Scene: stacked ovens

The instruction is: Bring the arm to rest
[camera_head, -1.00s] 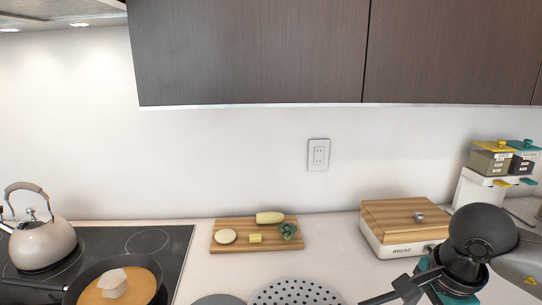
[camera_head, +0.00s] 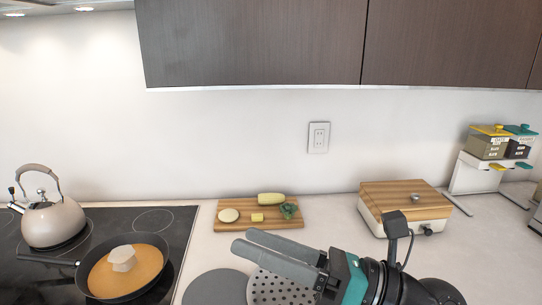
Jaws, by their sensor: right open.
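My right arm comes in from the bottom right. Its gripper (camera_head: 242,241) points left, with two long grey fingers above the perforated round plate and in front of the cutting board. The fingers are open and hold nothing that I can see. A teal and black wrist joins them to the dark arm links, which are cut off at the bottom edge. My left gripper is not in view.
A pan (camera_head: 123,266) with a pale lump sits on the black cooktop (camera_head: 30,282), with a kettle (camera_head: 54,223) behind. A cutting board (camera_head: 225,226) with vegetables and a bread box (camera_head: 405,208) stand on the counter. Dark cabinets (camera_head: 255,42) hang above.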

